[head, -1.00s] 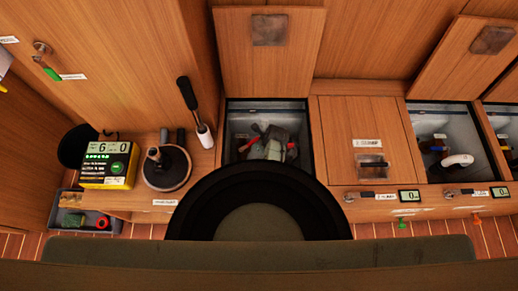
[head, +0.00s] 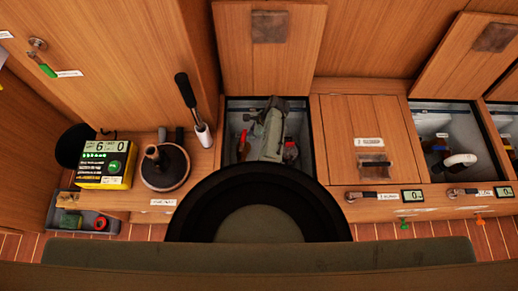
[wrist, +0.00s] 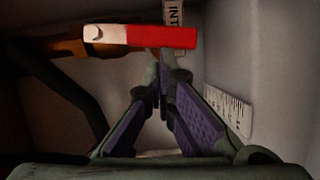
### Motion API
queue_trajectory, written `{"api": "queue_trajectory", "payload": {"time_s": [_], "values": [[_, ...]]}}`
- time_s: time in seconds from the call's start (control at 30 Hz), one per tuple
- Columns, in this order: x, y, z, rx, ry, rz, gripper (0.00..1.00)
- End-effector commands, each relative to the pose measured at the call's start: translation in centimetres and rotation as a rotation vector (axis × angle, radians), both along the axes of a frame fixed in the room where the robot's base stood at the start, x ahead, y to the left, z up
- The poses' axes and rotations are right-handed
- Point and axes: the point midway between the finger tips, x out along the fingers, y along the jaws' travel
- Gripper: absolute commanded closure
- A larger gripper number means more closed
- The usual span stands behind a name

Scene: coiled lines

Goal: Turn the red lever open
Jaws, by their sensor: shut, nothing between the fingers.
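In the wrist view the red lever (wrist: 160,37) lies across the top, red on the right with a pale, bolted left end over a brassy fitting (wrist: 92,46). My gripper (wrist: 161,92) is shut and empty; its fingertips appear just below the lever, and contact cannot be told. In the head view my gripper hangs inside the open locker (head: 232,112). A red handle (head: 243,140) shows left of it and a red part (head: 290,152) right of it. I cannot tell which is the lever in the wrist view. My arm hides the locker's middle.
The open lid (head: 268,70) stands behind the locker. A closed hatch (head: 350,130) lies to its right, then another open locker (head: 440,120). In the wrist view a dark hose (wrist: 65,88) runs at left beside pale walls.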

Motion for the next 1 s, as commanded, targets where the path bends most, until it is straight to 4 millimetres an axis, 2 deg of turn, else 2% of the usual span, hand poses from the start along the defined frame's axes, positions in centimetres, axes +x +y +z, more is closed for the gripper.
{"api": "queue_trajectory", "payload": {"time_s": [0.5,0.87,1.0], "values": [[0.57,0.75,0.06,0.001,-0.001,-0.006,1.0],[0.49,0.64,0.03,0.0,-0.001,-0.007,1.0],[0.22,-0.02,0.15,0.0,0.0,-0.006,1.0]]}}
